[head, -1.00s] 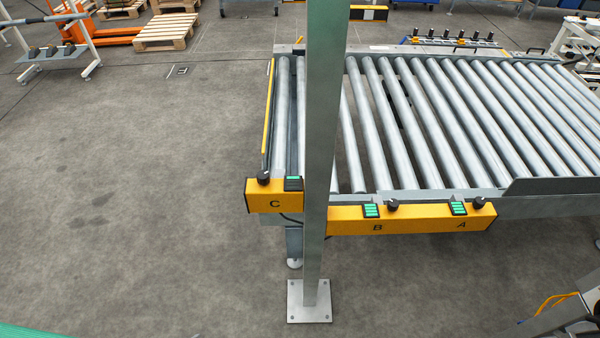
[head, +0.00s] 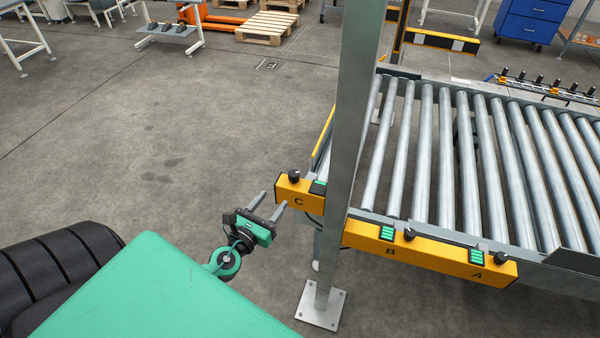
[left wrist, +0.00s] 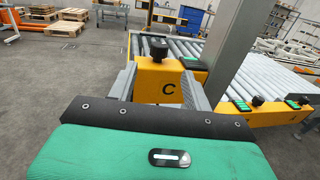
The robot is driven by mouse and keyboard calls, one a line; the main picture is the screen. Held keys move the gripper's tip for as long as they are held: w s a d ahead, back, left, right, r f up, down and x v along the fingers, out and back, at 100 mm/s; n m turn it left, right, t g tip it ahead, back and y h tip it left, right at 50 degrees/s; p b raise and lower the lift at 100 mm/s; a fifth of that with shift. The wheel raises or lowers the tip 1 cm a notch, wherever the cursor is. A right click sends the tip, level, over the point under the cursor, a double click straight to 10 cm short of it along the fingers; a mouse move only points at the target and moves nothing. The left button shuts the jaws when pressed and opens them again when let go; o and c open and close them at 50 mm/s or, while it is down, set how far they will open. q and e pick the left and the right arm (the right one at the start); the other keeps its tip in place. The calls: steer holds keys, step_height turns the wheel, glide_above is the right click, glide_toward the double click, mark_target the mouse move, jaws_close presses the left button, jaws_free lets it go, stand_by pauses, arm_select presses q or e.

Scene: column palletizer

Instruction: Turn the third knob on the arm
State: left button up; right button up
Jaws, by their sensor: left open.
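The yellow control box marked C (head: 299,200) sits at the left end of the roller conveyor, with a black knob (head: 294,176) on top. Two more black knobs stand on the yellow bar marked B and A (head: 430,253): knob B (head: 409,234) and knob A (head: 500,257). My left gripper (head: 270,202) is open and empty, just left of box C, fingers pointing toward it. In the left wrist view box C (left wrist: 160,85) shows between the two fingers, with its knob (left wrist: 159,52) above. I cannot tell whether the fingers touch the box. My right gripper is not in view.
A grey upright post (head: 350,150) on a bolted base plate stands between box C and the B and A bar. The roller conveyor (head: 460,150) extends right. The floor left of the conveyor is clear.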

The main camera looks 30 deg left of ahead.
mark_target(293, 174)
arm_select(q)
steer(key=w+p, duration=0.1)
steer(key=w, duration=0.2)
steer(key=w+p, duration=0.1)
steer(key=w, duration=0.3)
steer(key=w+p, duration=0.1)
steer(key=w, duration=0.3)
steer(key=shift+w+a, duration=0.2)
steer(key=shift+a, duration=0.15)
steer(key=shift+w, duration=0.65)
steer(key=c, duration=0.9)
